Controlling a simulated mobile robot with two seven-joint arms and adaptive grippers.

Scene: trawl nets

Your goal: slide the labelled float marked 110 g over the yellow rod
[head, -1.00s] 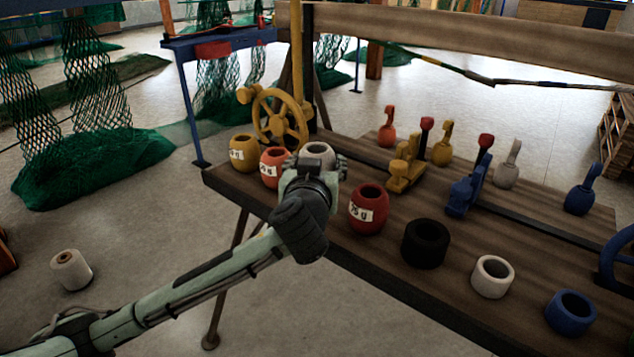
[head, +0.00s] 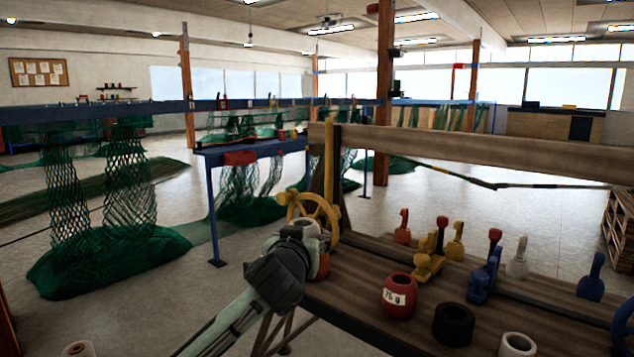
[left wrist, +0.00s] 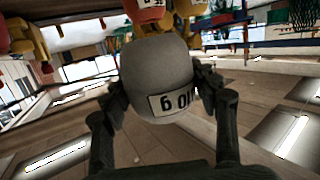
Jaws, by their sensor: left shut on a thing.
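The grey-white float (head: 306,226) is in my left gripper (head: 298,240), in front of the yellow handwheel in the head view. In the left wrist view the float (left wrist: 160,75) fills the middle, between the two fingers, with a white label that reads 110 g upside down. The left gripper is shut on it. The yellow rod (head: 329,165) stands upright at the left end of the wooden beam, behind and above the float and apart from it. My right gripper is not in view.
A red 75 g float (head: 399,295), a black float (head: 453,324) and a white float (head: 517,345) stand along the bench's front. A yellow handwheel (head: 318,208) is close by my gripper. Several coloured levers stand farther right. An orange float (head: 323,267) shows partly beside my gripper.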

